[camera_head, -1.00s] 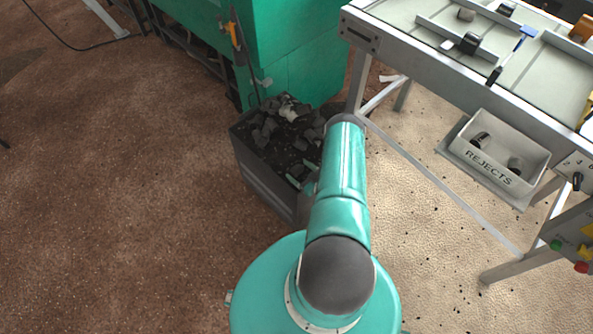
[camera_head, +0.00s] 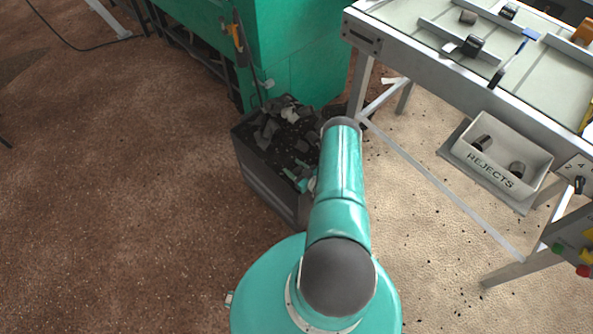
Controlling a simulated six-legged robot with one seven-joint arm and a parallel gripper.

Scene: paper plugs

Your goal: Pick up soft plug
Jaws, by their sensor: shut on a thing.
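A dark open bin (camera_head: 262,178) stands on the floor left of my arm. It holds several grey and dark plugs or scraps (camera_head: 268,128) and a paler piece (camera_head: 290,114). My gripper (camera_head: 299,178) shows in part as small teal fingers low over the bin's right side, left of my arm. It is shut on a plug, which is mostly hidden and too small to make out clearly. I cannot tell which of the pieces is the soft one.
A green machine (camera_head: 290,60) stands behind the bin. A metal-framed table (camera_head: 430,75) at right carries several plugs and a blue-handled tool (camera_head: 514,55). Below it a REJECTS tray (camera_head: 500,160) holds two dark plugs. Brown floor at left is open.

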